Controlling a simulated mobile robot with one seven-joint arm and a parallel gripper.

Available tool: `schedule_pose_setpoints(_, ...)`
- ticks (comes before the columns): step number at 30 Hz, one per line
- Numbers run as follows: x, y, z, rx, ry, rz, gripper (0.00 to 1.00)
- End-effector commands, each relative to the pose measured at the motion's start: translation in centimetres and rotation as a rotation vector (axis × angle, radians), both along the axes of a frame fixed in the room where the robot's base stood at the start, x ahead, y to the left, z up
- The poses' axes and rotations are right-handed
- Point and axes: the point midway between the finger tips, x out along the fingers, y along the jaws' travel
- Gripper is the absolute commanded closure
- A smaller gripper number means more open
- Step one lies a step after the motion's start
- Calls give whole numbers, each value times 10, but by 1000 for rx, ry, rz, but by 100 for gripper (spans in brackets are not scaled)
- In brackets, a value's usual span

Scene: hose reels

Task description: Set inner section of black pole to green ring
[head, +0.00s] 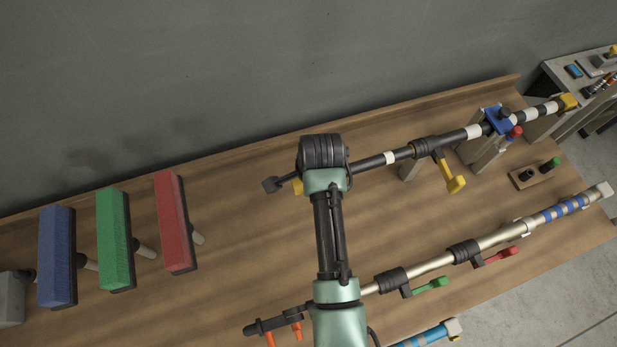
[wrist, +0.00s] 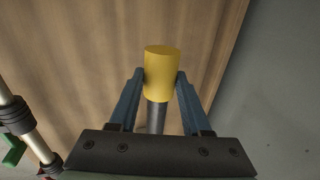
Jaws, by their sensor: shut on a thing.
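I cannot make out a green ring on this pole.
A blue clamp (head: 492,120) with a red knob (head: 514,132) sits on the pole's right part. A silver pole (head: 435,263) with green and red levers lies nearer. Blue, green and red blocks (head: 115,238) stand at left. Bare bench (head: 235,215) lies between the blocks and my arm.

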Motion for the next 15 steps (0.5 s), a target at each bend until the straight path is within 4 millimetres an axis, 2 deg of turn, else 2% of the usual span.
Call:
schedule_pose_setpoints(1, 0, 0, 0, 0, 0, 0, 90)
schedule_pose_setpoints(3, 0, 0, 0, 0, 0, 0, 100)
schedule_pose_setpoints(15, 0, 0, 0, 0, 0, 0, 100)
